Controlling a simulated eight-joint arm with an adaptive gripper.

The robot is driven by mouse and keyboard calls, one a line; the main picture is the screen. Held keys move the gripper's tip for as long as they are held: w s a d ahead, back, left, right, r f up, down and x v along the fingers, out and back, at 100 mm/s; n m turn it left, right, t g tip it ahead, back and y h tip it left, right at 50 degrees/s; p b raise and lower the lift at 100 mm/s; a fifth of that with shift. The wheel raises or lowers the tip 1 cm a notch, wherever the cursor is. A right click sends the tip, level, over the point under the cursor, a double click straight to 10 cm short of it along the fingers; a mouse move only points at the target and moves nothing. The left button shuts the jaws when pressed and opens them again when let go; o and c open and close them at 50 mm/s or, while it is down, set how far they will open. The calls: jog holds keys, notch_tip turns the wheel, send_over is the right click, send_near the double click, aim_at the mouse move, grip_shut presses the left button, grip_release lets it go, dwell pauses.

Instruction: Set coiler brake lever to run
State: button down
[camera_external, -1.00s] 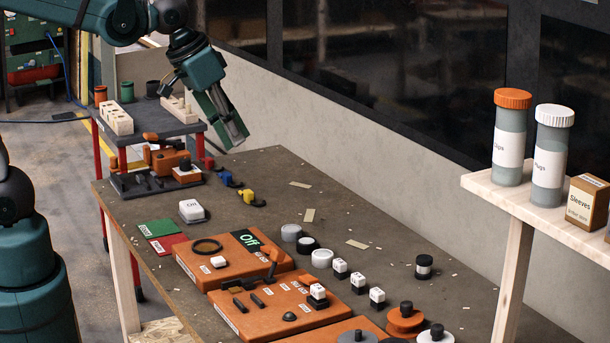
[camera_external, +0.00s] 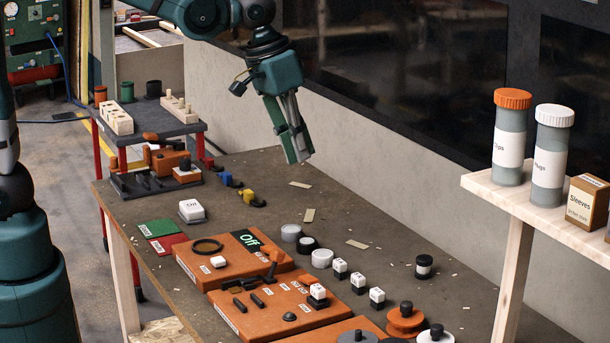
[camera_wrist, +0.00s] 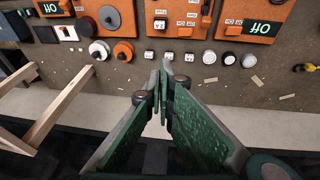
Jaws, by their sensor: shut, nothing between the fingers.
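My gripper (camera_external: 296,153) is shut and empty, held in the air above the far side of the bench. In the wrist view its green fingers meet (camera_wrist: 164,68), pointing toward the row of orange control boxes. A dark lever (camera_external: 270,272) stands at the back of the middle orange box (camera_external: 240,316). My gripper is apart from it, above and beyond it. The box labels are too small to read, so I cannot tell for certain which lever is the coiler brake lever, nor its setting.
An orange box with a green "Off" display (camera_external: 247,240) stands beside the middle box. White-topped blocks (camera_external: 340,266) and round knobs (camera_external: 322,258) line the bench. A wooden shelf (camera_external: 480,183) with two bottles and a carton stands at right.

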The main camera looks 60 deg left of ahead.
jog(key=w+d+f+g+p, duration=0.1)
jog(key=d+f, duration=0.5)
jog(key=d, duration=0.5)
jog(key=w+d+f+g+y+p, duration=0.1)
jog(key=d+f, duration=0.4)
jog(key=d, duration=0.6)
jog(key=w+d+f+g+p, duration=0.1)
jog(key=w+d+f, duration=0.2)
jog(key=d+f, duration=0.3)
jog(key=shift+d+f+g, duration=0.3)
jog(key=shift+d+g, duration=0.1)
jog(key=shift+d, duration=2.45)
jog(key=shift+f, duration=0.15)
jog(key=f, duration=0.9)
jog(key=shift+s+f, duration=0.3)
jog(key=shift+f, duration=0.05)
jog(key=shift+s+r+p, duration=0.25)
jog(key=shift+s+r, duration=0.15)
jog(key=shift+s, duration=0.5)
jog(key=shift+s+r+p, duration=0.2)
jog(key=shift+s+r, duration=0.15)
jog(key=shift+s, duration=0.5)
